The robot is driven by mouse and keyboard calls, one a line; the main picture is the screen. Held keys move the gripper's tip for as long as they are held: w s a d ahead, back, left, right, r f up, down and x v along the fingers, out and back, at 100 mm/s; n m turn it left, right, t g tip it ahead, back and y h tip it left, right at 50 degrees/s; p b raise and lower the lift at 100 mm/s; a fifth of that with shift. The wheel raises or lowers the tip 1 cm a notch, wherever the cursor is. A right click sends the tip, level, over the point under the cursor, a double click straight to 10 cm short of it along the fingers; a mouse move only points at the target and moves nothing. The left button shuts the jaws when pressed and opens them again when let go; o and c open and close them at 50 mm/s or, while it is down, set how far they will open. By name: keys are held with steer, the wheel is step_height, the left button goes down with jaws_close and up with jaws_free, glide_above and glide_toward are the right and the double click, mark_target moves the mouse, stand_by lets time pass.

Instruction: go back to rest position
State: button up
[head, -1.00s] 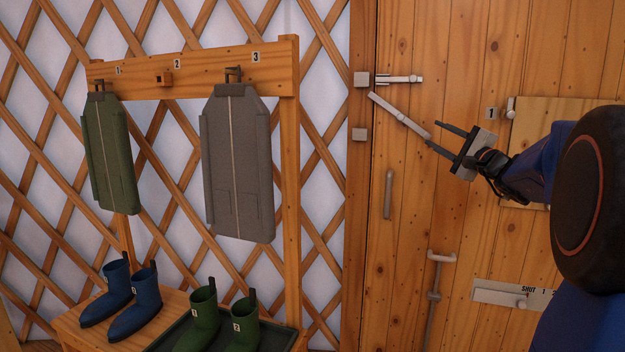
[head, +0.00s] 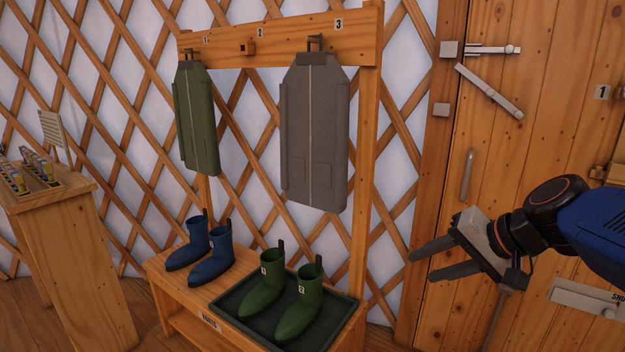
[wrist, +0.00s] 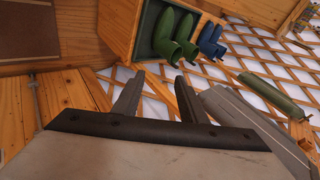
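My gripper (head: 432,262) is open and empty in the head view, with its two fingers apart and pointing left. It hangs in the air in front of the wooden door (head: 540,130), right of the boot bench. In the wrist view my gripper (wrist: 160,98) also shows its two fingers spread with nothing between them. My arm comes in from the right edge.
A rack (head: 370,45) holds a green garment (head: 195,120) and a grey garment (head: 313,130). Blue boots (head: 212,262) and green boots (head: 300,300) stand on the bench (head: 160,280) below. A slanted bar (head: 488,90) and a handle (head: 467,175) are on the door.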

steer(key=s+d+f+n+g+h, duration=0.1)
steer(key=s+d+f+n+h, duration=0.1)
steer(key=s+f, duration=0.3)
steer(key=s+d+f+n+g+h, duration=0.1)
steer(key=s+d+f+n+h, duration=0.2)
steer(key=s+f, duration=0.3)
steer(key=s+h, duration=0.1)
steer(key=s, duration=0.2)
steer(key=shift+d+n, duration=0.15)
steer(key=shift+n, duration=0.15)
stand_by(1.4)
